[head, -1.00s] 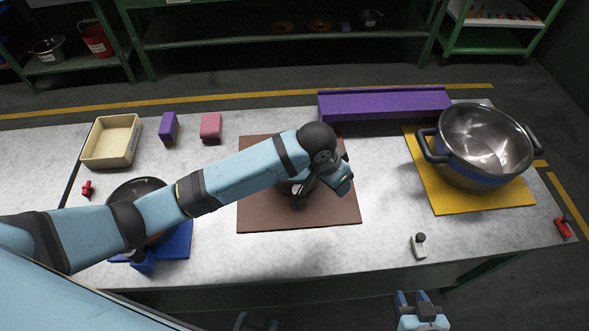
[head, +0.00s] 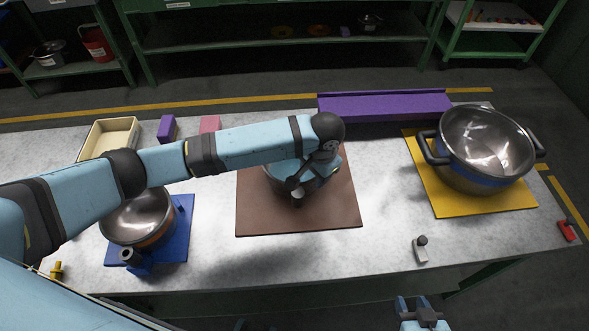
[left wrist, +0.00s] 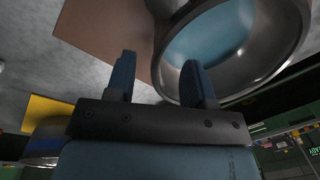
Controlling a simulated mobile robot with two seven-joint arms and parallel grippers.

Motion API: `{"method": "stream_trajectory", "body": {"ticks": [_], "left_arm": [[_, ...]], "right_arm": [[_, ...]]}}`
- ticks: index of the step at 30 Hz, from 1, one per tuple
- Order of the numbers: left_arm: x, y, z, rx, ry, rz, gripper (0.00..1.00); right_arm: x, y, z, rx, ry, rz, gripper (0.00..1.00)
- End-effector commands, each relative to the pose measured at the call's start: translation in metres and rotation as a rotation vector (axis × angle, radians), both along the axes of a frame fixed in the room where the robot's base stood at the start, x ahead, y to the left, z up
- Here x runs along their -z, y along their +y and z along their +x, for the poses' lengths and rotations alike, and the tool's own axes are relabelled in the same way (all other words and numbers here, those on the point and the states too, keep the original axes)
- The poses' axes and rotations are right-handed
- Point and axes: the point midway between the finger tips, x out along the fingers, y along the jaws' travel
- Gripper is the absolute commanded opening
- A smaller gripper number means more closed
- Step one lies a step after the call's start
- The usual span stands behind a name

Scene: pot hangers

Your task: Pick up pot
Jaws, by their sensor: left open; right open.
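A smaller steel pot (head: 135,216) stands on a blue mat at left. A large steel pot (head: 484,145) stands on a yellow mat at right. My right gripper (head: 412,303) is open and empty at the bottom.
A purple block (head: 385,105) lies along the back edge. A cream bin (head: 108,133), a small purple block (head: 167,128) and a pink block (head: 210,124) stand at the back left. A small lever (head: 421,249) is near the front. The front middle of the table is clear.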

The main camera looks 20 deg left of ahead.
Motion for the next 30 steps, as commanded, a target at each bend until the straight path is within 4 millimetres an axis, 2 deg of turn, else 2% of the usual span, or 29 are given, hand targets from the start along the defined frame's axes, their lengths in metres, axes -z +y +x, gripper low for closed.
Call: {"method": "stream_trajectory", "body": {"ticks": [5,12,21,22,28,30], "left_arm": [[0.014,0.002,0.003,-0.001,0.000,0.001,0.49],[0.048,0.006,0.008,-0.001,0.000,0.001,0.49],[0.054,0.006,0.008,0.000,-0.002,-0.001,0.49],[0.054,0.006,0.008,0.000,-0.002,-0.001,0.46],[0.054,0.006,0.008,0.000,-0.002,-0.001,0.01],[0.054,0.006,0.008,-0.001,-0.002,-0.001,0.00]], "right_arm": [[-0.001,0.000,0.000,0.000,0.001,0.000,0.42],[-0.003,0.000,0.000,0.001,0.001,-0.001,0.42],[-0.003,-0.001,0.000,0.002,0.001,-0.001,0.42],[-0.003,-0.001,0.000,0.002,0.001,-0.001,0.42],[-0.003,-0.001,0.000,0.002,0.000,-0.001,0.42],[-0.004,-0.001,0.000,0.002,0.000,-0.001,0.42]]}}
